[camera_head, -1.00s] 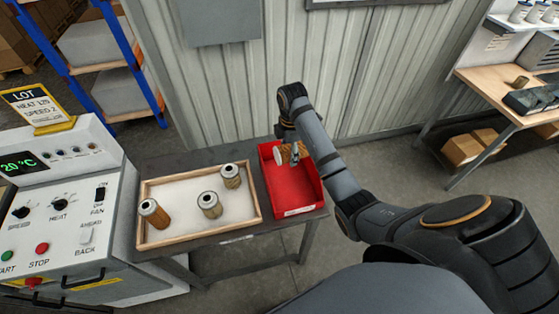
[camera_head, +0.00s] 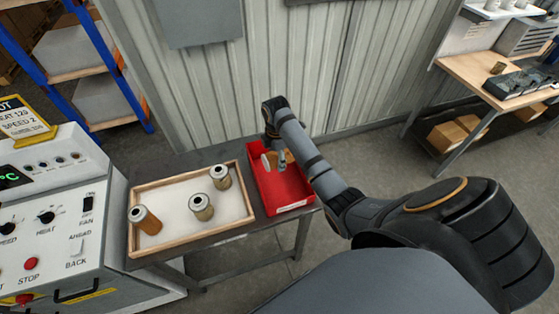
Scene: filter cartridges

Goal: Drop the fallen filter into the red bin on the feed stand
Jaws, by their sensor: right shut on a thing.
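The red bin (camera_head: 291,204) sits at the right end of the dark feed stand. My right gripper (camera_head: 281,158) reaches over the back part of the bin. It is shut on a filter (camera_head: 267,161) with a pale end cap and a brown body, lying roughly sideways. The filter is over or within the bin's opening; I cannot tell whether it touches the bin floor. The gripper's fingers and my arm partly hide it. My left gripper is not in view.
A wooden-rimmed tray (camera_head: 190,242) left of the bin holds an orange-brown filter (camera_head: 147,222) and two paler filters (camera_head: 201,208), (camera_head: 220,178). A control machine (camera_head: 50,225) stands at the left. A corrugated wall (camera_head: 215,100) rises behind the stand.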

